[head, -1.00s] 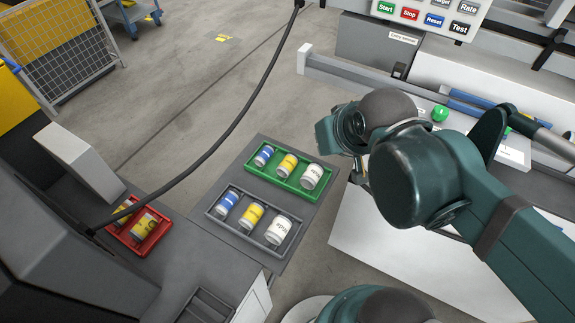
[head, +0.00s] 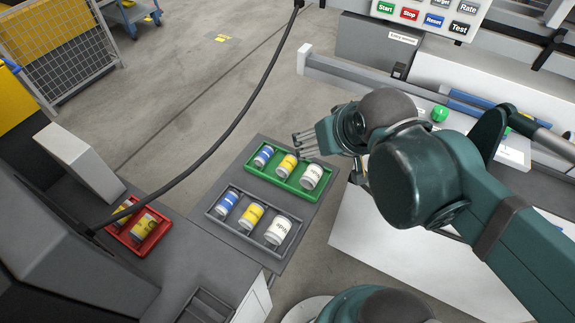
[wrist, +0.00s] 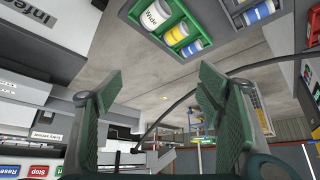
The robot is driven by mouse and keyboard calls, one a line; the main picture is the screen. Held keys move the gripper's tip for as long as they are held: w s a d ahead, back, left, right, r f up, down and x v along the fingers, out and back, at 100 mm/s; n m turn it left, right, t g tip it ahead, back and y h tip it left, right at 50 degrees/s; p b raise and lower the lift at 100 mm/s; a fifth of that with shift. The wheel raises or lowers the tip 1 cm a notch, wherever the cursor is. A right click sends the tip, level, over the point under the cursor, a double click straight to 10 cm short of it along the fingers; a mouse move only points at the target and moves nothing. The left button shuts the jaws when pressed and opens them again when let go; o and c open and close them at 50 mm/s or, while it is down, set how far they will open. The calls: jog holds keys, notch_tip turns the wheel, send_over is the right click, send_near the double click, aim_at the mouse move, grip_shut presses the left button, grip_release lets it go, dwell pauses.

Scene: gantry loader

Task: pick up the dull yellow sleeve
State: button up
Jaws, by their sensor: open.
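Several yellow sleeves show in the head view: one in the green tray (head: 278,182) between a blue and a white one (head: 287,166), one likewise in the grey tray (head: 251,216), and two in the red tray (head: 121,239): a left one (head: 123,212) and a right one (head: 144,227). I cannot tell which is the dull one. My gripper (head: 303,143) is open and empty, just beyond the green tray's far edge in the picture. In the wrist view its fingers (wrist: 162,85) stand wide apart; a yellow sleeve (wrist: 191,48) shows above them in the picture.
A grey block (head: 82,160) stands by the red tray. A control panel with buttons (head: 432,18) is at the top right. Open floor (head: 200,95) lies beyond the trays.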

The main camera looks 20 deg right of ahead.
jog(key=shift+w, duration=0.1)
jog(key=n+g+p, duration=0.5)
jog(key=n+g, duration=0.2)
jog(key=n, duration=0.2)
send_over(288, 160)
notch_tip(288, 160, down, 17)
jog(key=shift+r, duration=0.1)
jog(key=shift+f, duration=0.6)
dwell(0.3)
jog(key=shift+f, duration=1.3)
jog(key=shift+f, duration=0.1)
